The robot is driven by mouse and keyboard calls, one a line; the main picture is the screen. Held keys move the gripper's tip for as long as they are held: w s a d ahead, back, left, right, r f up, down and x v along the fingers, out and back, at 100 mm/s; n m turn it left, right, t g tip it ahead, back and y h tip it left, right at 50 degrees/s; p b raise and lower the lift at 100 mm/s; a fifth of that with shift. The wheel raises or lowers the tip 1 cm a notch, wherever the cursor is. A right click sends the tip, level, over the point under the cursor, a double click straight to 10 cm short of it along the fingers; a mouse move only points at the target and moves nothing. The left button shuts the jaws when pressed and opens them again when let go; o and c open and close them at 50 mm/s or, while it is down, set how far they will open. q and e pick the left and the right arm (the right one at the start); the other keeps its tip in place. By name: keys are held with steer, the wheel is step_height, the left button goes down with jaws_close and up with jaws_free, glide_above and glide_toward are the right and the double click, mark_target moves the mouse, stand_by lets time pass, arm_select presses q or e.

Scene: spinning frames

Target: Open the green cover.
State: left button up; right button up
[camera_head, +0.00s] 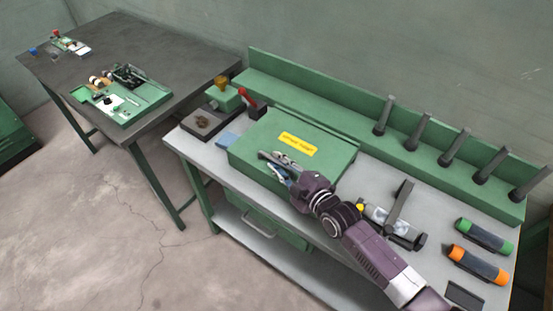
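The green cover (315,159) is a flat box-like lid with a yellow label (298,144) on its top. It sits shut on the grey workbench, left of the bench's middle. My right arm comes in from the lower right. My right gripper (270,164) is over the cover's front edge, near the label. Its fingers look spread apart, with nothing seen between them. I cannot tell whether it touches the cover. The gripper and wrist hide part of the cover's front edge. My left gripper is not in view.
Several dark upright pegs (419,132) stand along the green back ledge. A green-ended tool (484,236) and an orange-ended tool (478,264) lie at the right. A black clamp-like fixture (399,205) stands right of the cover. A second table (150,52) with green fixtures is at the left.

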steer(key=shift+w+a+f, duration=0.1)
steer(key=shift+w+a, duration=0.1)
steer(key=shift+w, duration=0.1)
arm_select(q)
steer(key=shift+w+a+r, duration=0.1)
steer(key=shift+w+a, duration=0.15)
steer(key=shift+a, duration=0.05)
arm_select(e)
jaws_close()
